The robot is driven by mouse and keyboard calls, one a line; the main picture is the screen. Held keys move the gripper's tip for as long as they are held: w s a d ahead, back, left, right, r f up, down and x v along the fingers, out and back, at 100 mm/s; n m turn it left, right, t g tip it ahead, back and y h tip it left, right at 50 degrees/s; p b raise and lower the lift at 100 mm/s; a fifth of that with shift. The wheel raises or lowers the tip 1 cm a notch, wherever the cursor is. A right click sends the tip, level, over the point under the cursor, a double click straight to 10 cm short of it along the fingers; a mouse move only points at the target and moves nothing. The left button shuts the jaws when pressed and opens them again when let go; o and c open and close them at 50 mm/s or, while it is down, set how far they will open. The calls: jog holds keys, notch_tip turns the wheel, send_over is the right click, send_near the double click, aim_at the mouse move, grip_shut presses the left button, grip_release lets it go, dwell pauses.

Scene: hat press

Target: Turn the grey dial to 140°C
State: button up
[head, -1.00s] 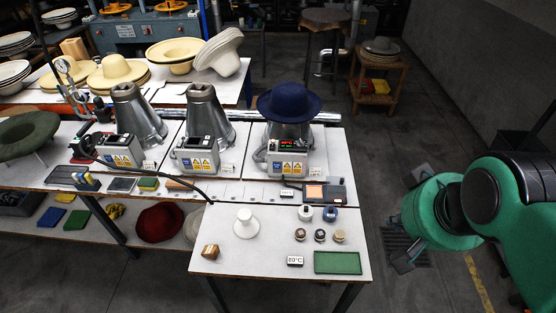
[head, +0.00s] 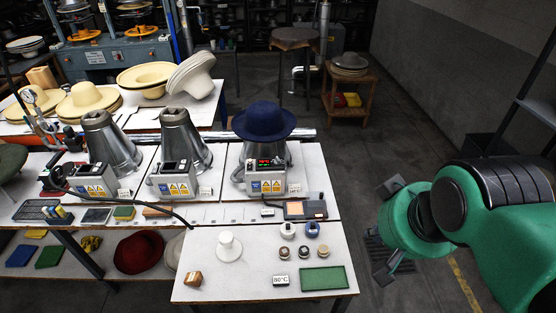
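I cannot clearly make out a grey dial or its setting at this size. A grey control box (head: 265,178) stands in front of the metal cone under the blue hat (head: 264,121). Its small display is lit red and green, but I cannot read it. My gripper (head: 384,228) is over the floor to the right of the tables, well away from the boxes. Its two grey fingers are spread apart with nothing between them.
Two more metal cones (head: 112,143) with control boxes stand to the left. The front table (head: 235,284) holds a white hat form (head: 229,246), a wooden block (head: 193,279), a green mat (head: 323,278) and several small round pieces. The floor between table and arm is open.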

jog(key=o, duration=0.4)
jog(key=shift+r, duration=0.1)
jog(key=shift+o, duration=0.6)
jog(key=shift+w+r, duration=0.15)
jog(key=shift+w, duration=0.05)
jog(key=w+a+r+n+g+p, duration=0.1)
jog(key=w+a+r+p, duration=0.2)
jog(key=w, duration=0.8)
jog(key=w+r+g+p, duration=0.1)
jog(key=w+r+p, duration=0.4)
jog(key=w, duration=0.7)
jog(key=w+a+f+g+p, duration=0.1)
jog(key=w+a+f+p, duration=0.15)
jog(key=w, duration=0.65)
jog(key=w+a+f+g+p, duration=0.1)
jog(key=w+a, duration=0.2)
jog(key=w, duration=0.6)
jog(key=w+a+f+n+p, duration=0.1)
jog(key=w+a+f+p, duration=0.2)
jog(key=w+f, duration=0.5)
jog(key=w+a+f+n+g+p, duration=0.1)
jog(key=w+a+f+p, duration=0.2)
jog(key=w+f, duration=0.6)
notch_tip(320, 180, down, 3)
jog(key=shift+a+g+p, duration=0.3)
jog(key=shift+a+p, duration=0.05)
jog(key=shift+a, duration=0.4)
